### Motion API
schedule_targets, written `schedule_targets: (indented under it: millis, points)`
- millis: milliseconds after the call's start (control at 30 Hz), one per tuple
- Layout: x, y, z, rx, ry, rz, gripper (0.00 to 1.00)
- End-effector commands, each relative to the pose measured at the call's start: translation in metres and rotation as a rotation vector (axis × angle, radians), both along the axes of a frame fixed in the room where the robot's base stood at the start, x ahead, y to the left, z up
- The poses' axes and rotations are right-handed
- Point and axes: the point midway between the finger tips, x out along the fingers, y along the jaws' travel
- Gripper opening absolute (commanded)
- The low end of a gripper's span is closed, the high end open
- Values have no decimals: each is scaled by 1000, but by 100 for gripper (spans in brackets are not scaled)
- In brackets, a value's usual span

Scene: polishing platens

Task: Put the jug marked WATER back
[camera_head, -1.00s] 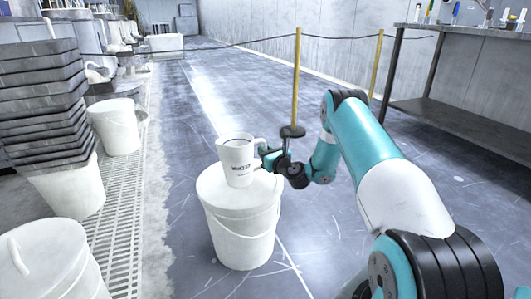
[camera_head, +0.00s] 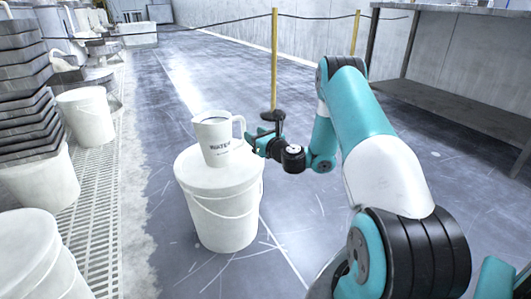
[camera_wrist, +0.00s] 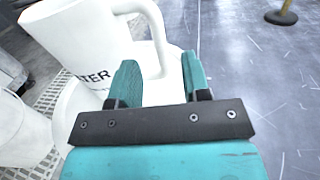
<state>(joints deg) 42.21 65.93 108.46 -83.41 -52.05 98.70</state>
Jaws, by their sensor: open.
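The white jug marked WATER (camera_head: 215,146) stands upright on the lid of a white bucket (camera_head: 222,216), its handle toward the right. In the wrist view the jug (camera_wrist: 78,38) fills the upper left and its lettering is partly cut off by a finger. My gripper (camera_head: 252,141) is beside the handle, at the jug's right. In the wrist view my gripper (camera_wrist: 160,80) is open, with the handle showing between and beyond its two fingers. I cannot tell whether a finger touches the handle.
More white buckets (camera_head: 87,116) and a stack of dark trays (camera_head: 25,95) stand at the left beside a floor grating (camera_head: 95,190). A yellow post (camera_head: 274,60) with a rope stands behind my gripper. A metal table (camera_head: 450,95) is at the right. The floor between is mostly clear.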

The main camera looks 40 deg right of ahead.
Motion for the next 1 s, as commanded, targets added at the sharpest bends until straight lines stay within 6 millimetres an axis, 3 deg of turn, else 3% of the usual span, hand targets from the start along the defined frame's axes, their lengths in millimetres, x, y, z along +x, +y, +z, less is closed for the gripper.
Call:
schedule_targets:
  millis: [33, 600, 833, 933, 1000]
  points:
    - [-3, -1, -9, -1, -1, -1, 43]
    - [-47, 4, -5, 1, 1, -2, 43]
    - [-54, 6, -1, -1, 2, 1, 43]
    - [-50, 22, 5, -54, 9, 50, 43]
    - [-44, 55, 15, -168, 22, 149, 43]
